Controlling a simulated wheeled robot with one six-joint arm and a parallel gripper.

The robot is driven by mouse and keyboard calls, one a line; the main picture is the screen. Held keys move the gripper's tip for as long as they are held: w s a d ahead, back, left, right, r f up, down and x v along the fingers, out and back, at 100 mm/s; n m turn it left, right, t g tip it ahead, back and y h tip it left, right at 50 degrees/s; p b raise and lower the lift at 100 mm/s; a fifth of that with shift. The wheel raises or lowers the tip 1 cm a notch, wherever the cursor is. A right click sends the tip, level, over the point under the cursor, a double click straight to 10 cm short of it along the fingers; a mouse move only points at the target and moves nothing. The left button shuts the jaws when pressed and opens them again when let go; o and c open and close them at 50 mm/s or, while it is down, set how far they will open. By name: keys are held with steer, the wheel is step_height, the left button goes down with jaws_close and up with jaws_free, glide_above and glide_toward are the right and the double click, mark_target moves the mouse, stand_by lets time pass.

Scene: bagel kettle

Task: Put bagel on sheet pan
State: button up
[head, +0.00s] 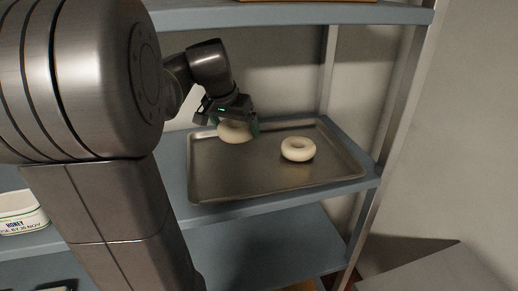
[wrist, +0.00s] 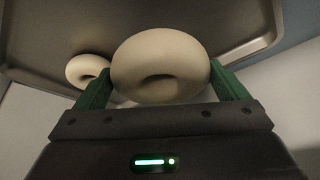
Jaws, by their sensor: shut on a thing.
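My gripper (head: 237,122) is over the back left of the pan. Its green fingers are shut on a second pale bagel (wrist: 160,62), which also shows below the jaws in the head view (head: 234,133). I cannot tell whether this held bagel touches the pan.
A white tub labelled honey (head: 20,212) stands at the left on the shelf. Another shelf board (head: 290,17) runs above the pan, and a metal post (head: 400,90) rises at the right. The front of the pan is clear.

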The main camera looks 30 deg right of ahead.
mark_target(228, 133)
step_height(228, 133, down, 8)
steer(key=shift+f, duration=0.1)
steer(key=shift+f, duration=0.15)
steer(key=shift+f, duration=0.15)
steer(key=o, duration=0.7)
steer(key=shift+a+r, duration=0.1)
steer(key=shift+r, duration=0.4)
steer(key=v, duration=1.1)
steer(key=shift+s+a+r, duration=0.15)
steer(key=shift+a+r, duration=0.05)
steer(key=shift+r, duration=0.1)
